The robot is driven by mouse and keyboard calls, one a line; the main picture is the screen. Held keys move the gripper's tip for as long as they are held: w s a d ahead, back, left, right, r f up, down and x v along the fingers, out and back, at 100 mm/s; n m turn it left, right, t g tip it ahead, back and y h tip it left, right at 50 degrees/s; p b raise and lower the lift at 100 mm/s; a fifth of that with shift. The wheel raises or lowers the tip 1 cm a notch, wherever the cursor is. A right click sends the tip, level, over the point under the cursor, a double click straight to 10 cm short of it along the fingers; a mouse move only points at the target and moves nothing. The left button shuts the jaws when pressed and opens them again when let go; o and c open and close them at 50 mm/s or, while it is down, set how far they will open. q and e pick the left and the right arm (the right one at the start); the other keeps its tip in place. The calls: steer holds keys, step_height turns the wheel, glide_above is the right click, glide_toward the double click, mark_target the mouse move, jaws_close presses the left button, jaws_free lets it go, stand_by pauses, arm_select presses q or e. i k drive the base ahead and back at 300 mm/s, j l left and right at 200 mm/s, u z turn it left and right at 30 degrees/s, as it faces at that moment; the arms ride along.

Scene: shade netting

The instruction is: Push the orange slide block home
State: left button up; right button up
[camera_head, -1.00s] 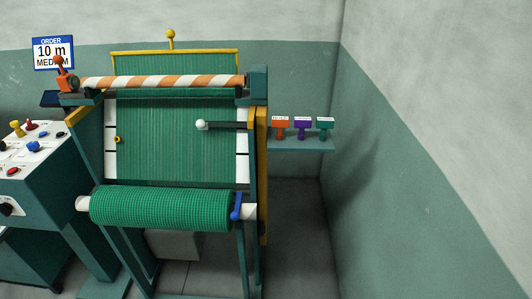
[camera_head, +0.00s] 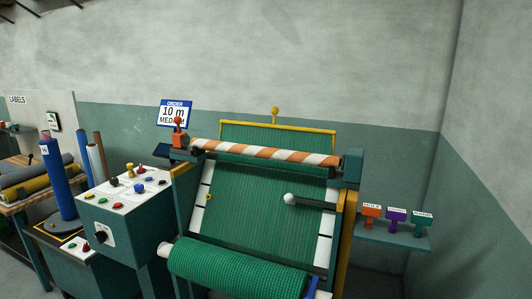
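The orange slide block (camera_head: 180,141) sits at the left end of the orange-and-white striped bar (camera_head: 265,152), on top of the machine frame. It has a round orange-red knob on top. A dark bracket lies at its left and under it. I cannot tell from here whether a gap is left between the block and its seat. Neither of my grippers is in view.
A green netting roll (camera_head: 235,268) lies across the machine's front. A lever with a white ball (camera_head: 289,197) crosses the netting sheet. A control box (camera_head: 125,205) stands left; a shelf with coloured tags (camera_head: 395,234) juts out right. An order sign (camera_head: 174,113) stands behind the block.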

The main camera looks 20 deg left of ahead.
mark_target(181, 140)
steer(key=j, duration=1)
steer(key=j+z, duration=0.1)
steer(key=j, duration=0.95)
steer(key=k+j+z, duration=0.1)
steer(key=j, duration=0.9)
